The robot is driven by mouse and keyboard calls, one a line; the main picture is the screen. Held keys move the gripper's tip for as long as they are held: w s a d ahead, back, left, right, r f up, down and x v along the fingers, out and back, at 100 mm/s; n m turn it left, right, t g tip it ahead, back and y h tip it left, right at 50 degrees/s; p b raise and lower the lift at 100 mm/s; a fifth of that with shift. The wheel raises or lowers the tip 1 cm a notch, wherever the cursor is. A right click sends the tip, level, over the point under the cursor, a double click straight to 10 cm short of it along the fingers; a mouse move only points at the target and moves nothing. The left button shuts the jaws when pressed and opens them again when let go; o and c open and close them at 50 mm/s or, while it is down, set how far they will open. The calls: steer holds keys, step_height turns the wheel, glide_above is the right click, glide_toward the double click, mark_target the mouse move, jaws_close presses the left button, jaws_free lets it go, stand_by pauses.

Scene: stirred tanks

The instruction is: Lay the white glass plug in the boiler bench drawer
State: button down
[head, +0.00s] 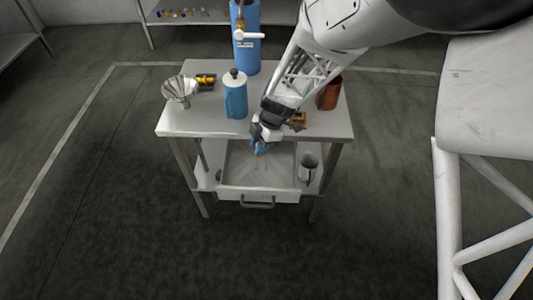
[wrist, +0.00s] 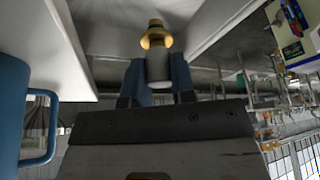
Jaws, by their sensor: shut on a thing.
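My gripper (head: 262,147) is over the back part of the open drawer (head: 258,194) of the bench, just in front of the worktop edge. In the wrist view its two blue fingers (wrist: 160,78) are shut on a pale grey-white cylinder with a gold, flared end, which I take as the white glass plug (wrist: 157,62). The plug points away from the gripper. The drawer floor looks bare. I cannot tell whether the plug touches it.
The worktop (head: 200,122) carries a blue bottle (head: 236,100), a blue cylinder (head: 246,50), a metal fan-shaped piece (head: 179,88), a yellow-black item (head: 205,79) and a brown container (head: 329,94). A grey mug (head: 308,166) stands right of the drawer. The floor in front is clear.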

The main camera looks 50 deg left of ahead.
steer(key=shift+f, duration=2.35)
steer(key=shift+f, duration=1.85)
steer(key=shift+f, duration=0.15)
steer(key=c, duration=1)
jaws_free()
steer(key=shift+o, duration=0.2)
steer(key=v, duration=1.2)
